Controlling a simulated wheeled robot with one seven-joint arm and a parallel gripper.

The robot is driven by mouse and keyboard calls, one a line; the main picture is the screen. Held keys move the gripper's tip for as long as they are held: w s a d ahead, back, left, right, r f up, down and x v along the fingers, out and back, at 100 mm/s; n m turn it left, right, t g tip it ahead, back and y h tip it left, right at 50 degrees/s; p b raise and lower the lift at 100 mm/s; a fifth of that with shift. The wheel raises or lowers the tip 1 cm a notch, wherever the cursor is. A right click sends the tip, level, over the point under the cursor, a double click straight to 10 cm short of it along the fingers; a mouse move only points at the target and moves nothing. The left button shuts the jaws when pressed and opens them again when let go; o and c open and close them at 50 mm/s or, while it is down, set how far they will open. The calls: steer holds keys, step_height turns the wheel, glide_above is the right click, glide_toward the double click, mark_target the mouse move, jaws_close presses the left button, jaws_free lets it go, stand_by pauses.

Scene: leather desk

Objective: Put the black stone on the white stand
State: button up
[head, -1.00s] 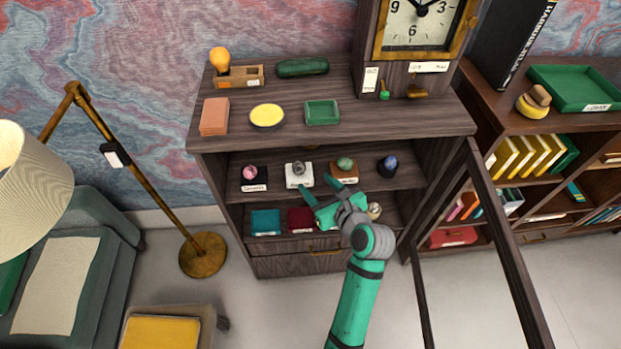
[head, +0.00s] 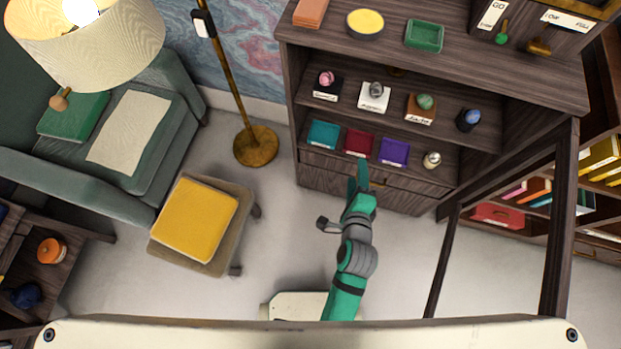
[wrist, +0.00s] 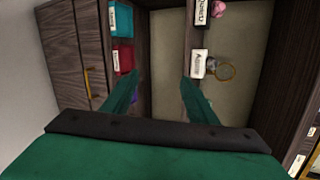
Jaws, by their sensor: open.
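The white stand (head: 374,98) is on the upper open shelf of the cabinet, with a grey stone (head: 376,88) on it. They also show in the wrist view as a white stand (wrist: 198,63) and grey stone (wrist: 211,66). No clearly black stone can be made out. A dark blue stone (head: 473,116) sits at the right of that shelf, on a dark base. My gripper (head: 363,180) is in front of the cabinet, near its drawer and lower shelf, clear of the stand. In the wrist view its fingers (wrist: 158,97) are apart and empty.
A pink stone (head: 326,77) on a black stand and a green stone (head: 425,101) on a brown stand flank the white stand. Teal (head: 323,134), red (head: 358,142) and purple (head: 394,152) trays and a metallic piece (head: 432,159) fill the lower shelf. An open door frame (head: 555,230) stands right.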

steer(key=s+a+r+n, duration=0.2)
steer(key=s+a+n, duration=0.2)
steer(key=s+n, duration=0.3)
steer(key=s+a+r+n+t+y, duration=0.1)
steer(key=s+a+r+n, duration=0.2)
steer(key=s+n, duration=0.4)
steer(key=s+a+r+n+t, duration=0.1)
steer(key=s+a+r+n, duration=0.1)
steer(key=s+a+n, duration=0.4)
steer(key=shift+s+r+n+y, duration=0.3)
steer(key=shift+s+n, duration=0.1)
steer(key=shift+n, duration=0.5)
steer(key=shift+d, duration=0.1)
steer(key=shift+c, duration=0.3)
steer(key=c, duration=0.5)
